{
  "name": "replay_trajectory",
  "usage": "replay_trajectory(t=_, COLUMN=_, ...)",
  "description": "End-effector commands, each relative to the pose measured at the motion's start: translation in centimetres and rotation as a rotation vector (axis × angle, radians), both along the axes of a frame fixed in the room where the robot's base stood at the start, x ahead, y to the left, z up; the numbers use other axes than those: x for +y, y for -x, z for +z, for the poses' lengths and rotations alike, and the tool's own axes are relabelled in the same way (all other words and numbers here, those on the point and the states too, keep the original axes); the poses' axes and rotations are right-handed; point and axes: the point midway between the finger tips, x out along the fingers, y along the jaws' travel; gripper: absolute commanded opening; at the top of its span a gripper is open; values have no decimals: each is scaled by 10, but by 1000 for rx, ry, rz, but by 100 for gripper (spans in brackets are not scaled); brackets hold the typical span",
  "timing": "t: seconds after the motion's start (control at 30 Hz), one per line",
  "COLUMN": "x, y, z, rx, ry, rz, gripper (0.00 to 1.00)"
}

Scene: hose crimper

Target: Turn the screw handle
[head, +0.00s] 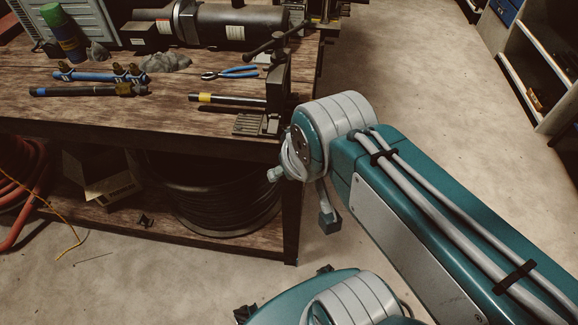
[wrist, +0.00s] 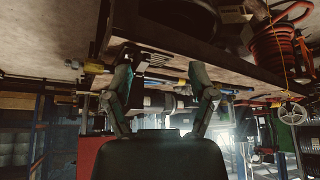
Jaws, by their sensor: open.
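The screw handle (head: 273,43) is a dark T-bar on top of a black crimper or vise (head: 276,90) at the bench's right front corner. A dark hose with a yellow band (head: 228,99) lies level, its right end at the crimper. My gripper (wrist: 158,68) shows in the wrist view with two fingers spread wide and nothing held between them. The wrist view looks upside down. The crimper (wrist: 150,56) appears beyond and between the fingers, apart from them. I cannot make out the handle clearly there. In the head view I cannot make out the fingers.
The wooden bench (head: 150,115) carries blue-handled pliers (head: 230,73), blue fittings (head: 100,73), a dark tube (head: 88,91) and a black cylindrical machine (head: 235,25). A hose coil (head: 225,195) and a box (head: 103,180) sit on the lower shelf.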

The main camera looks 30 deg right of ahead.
Motion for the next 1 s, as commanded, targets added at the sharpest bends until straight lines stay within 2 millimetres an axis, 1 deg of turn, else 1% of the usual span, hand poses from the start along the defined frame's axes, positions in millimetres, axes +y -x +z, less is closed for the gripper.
replay_trajectory(t=0.03, x=1, y=0, z=0, rx=0, ry=1, rz=2, gripper=64)
replay_trajectory(t=0.07, x=1, y=0, z=0, rx=0, ry=2, rz=1, gripper=51)
replay_trajectory(t=0.1, x=1, y=0, z=0, rx=0, ry=3, rz=2, gripper=33)
replay_trajectory(t=0.17, x=2, y=0, z=0, rx=0, ry=3, rz=2, gripper=6)
replay_trajectory(t=0.2, x=2, y=-1, z=1, rx=1, ry=3, rz=2, gripper=0)
replay_trajectory(t=0.27, x=0, y=-5, z=6, rx=3, ry=5, rz=7, gripper=0)
replay_trajectory(t=0.37, x=-6, y=-21, z=25, rx=21, ry=9, rz=32, gripper=0)
replay_trajectory(t=0.5, x=-23, y=-59, z=68, rx=51, ry=10, rz=113, gripper=0)
replay_trajectory(t=0.57, x=-33, y=-75, z=85, rx=59, ry=10, rz=156, gripper=0)
replay_trajectory(t=0.6, x=-41, y=-86, z=96, rx=61, ry=7, rz=186, gripper=0)
replay_trajectory(t=0.7, x=-61, y=-112, z=120, rx=59, ry=3, rz=263, gripper=0)
replay_trajectory(t=0.83, x=-83, y=-137, z=143, rx=46, ry=3, rz=353, gripper=0)
replay_trajectory(t=0.9, x=-90, y=-144, z=150, rx=37, ry=5, rz=386, gripper=0)
replay_trajectory(t=1.0, x=-96, y=-149, z=154, rx=31, ry=8, rz=411, gripper=0)
